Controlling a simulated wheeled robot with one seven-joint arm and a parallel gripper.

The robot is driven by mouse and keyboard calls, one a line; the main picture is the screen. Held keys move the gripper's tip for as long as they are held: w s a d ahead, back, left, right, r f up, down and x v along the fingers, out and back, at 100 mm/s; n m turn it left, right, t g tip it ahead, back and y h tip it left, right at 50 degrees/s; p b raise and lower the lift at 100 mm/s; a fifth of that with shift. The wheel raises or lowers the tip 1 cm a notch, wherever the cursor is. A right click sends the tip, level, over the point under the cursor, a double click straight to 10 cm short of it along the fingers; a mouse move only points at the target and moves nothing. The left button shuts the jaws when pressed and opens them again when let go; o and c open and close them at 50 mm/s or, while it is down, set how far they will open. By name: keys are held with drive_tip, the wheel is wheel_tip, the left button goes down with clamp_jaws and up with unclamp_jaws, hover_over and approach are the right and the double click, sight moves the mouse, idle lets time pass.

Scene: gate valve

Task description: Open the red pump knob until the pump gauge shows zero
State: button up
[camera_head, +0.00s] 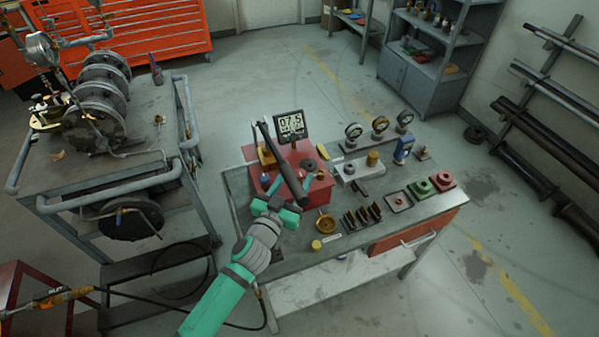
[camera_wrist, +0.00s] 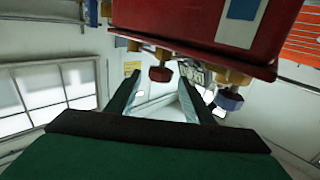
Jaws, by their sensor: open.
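The red pump (camera_head: 318,190) stands on the left part of the workbench, with a long black handle (camera_head: 280,165) slanting over it. The digital pump gauge (camera_head: 291,124) behind it appears to read about 07.5. In the wrist view, the red knob (camera_wrist: 160,73) hangs on a brass fitting below the red pump body (camera_wrist: 200,22). It appears just past and between my fingertips; I cannot tell the exact gap. A blue knob (camera_wrist: 228,100) is to its right. My gripper (camera_head: 280,205) is open and empty at the pump's near side; its fingers also show in the wrist view (camera_wrist: 160,88).
Dial gauges (camera_head: 380,124), black parts (camera_head: 362,216) and green and red flanged parts (camera_head: 420,188) occupy the bench (camera_head: 395,255) to the right. A yellow cap (camera_head: 316,245) is near the front edge. A loaded grey cart (camera_head: 160,100) stands left.

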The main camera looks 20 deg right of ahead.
drive_tip(key=shift+x, duration=1.35)
drive_tip(key=shift+c, duration=0.5)
drive_tip(key=c, duration=0.9)
drive_tip(key=shift+c, duration=0.2)
